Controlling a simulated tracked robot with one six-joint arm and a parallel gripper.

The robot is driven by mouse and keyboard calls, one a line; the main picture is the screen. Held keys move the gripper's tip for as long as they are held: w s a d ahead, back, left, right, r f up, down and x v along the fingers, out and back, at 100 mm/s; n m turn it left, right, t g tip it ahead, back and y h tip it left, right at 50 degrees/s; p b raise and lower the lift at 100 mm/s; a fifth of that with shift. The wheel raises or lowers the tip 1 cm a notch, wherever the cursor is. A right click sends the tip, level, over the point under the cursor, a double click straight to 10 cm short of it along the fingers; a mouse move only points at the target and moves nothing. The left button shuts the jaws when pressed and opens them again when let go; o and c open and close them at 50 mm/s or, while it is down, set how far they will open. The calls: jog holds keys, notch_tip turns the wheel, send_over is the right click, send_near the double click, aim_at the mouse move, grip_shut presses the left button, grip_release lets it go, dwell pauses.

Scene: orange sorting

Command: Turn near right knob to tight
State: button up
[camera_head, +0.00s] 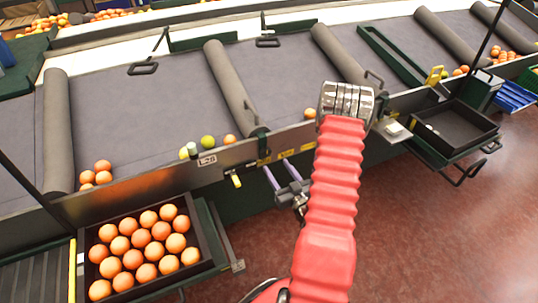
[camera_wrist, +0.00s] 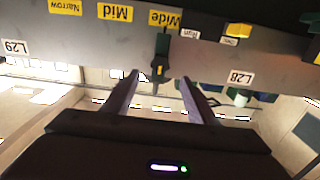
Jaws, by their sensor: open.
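A dark knob (camera_wrist: 162,48) with a yellow mark sticks out from the grey side rail in the wrist view, close ahead of the gap between my fingertips. I cannot tell for certain which one is the near right knob. My gripper (camera_wrist: 160,76) is open with nothing between its fingers. In the head view, my gripper (camera_head: 275,165) is by the rail, partly beside my red arm.
A black crate of oranges (camera_head: 193,268) stands at the lower left. Grey belts (camera_head: 150,115) with rollers and a few loose fruits lie beyond the rail. Red floor (camera_head: 430,230) is clear at the lower right.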

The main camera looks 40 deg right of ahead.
aim_at(267, 153)
jog(key=x, duration=0.8)
jog(key=shift+w+d, duration=0.1)
jog(key=shift+w, duration=0.15)
jog(key=shift+c, duration=0.6)
jog(key=c, duration=0.9)
jog(key=shift+s+d, duration=0.1)
jog(key=shift+d, duration=0.1)
jog(key=shift+c, duration=0.2)
jog(key=shift+a, duration=0.2)
